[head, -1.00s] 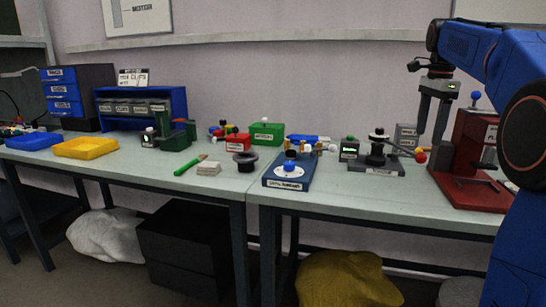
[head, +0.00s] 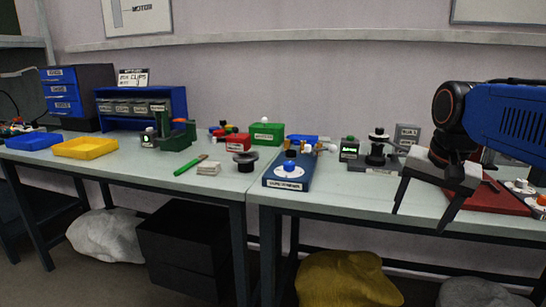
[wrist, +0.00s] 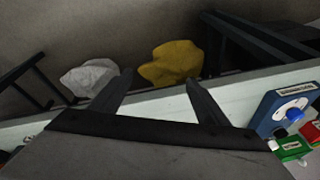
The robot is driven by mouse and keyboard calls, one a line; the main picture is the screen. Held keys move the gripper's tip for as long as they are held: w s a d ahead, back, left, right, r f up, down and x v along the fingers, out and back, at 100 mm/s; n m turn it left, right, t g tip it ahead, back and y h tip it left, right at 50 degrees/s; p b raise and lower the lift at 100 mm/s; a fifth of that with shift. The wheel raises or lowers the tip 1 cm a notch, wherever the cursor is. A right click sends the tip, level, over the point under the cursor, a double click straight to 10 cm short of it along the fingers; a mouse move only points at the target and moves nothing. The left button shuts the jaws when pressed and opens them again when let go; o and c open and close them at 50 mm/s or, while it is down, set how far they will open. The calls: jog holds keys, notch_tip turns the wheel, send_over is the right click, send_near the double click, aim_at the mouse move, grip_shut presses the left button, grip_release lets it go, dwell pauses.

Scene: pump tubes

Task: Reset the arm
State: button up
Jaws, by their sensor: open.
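My gripper (head: 422,208) is at the right in the head view, in front of the right-hand table's machines. Its two dark fingers are spread apart and point down toward the table's front edge. Nothing shows between them. In the wrist view my gripper (wrist: 158,98) is also open and empty, with the table edge and the floor beyond the fingertips. My blue arm comes in from the right of the head view and hides part of the red machine (head: 500,200).
A blue device with a round dial (head: 288,171) and a black spindle device (head: 377,150) stand left of my gripper. A yellow tray (head: 85,148) lies on the left table. A yellow sack (head: 348,280) is on the floor below. The front of the right table (head: 340,200) is clear.

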jog(key=s+a+f+n, duration=0.1)
jog(key=s+f+n, duration=0.2)
jog(key=s+f, duration=0.4)
jog(key=s+a+f+n+t, duration=0.1)
jog(key=s+f+n, duration=0.3)
jog(key=f, duration=0.5)
jog(key=s+a, duration=0.1)
jog(key=s, duration=0.1)
jog(key=shift+s+a+t, duration=0.3)
jog(key=shift+s, duration=0.05)
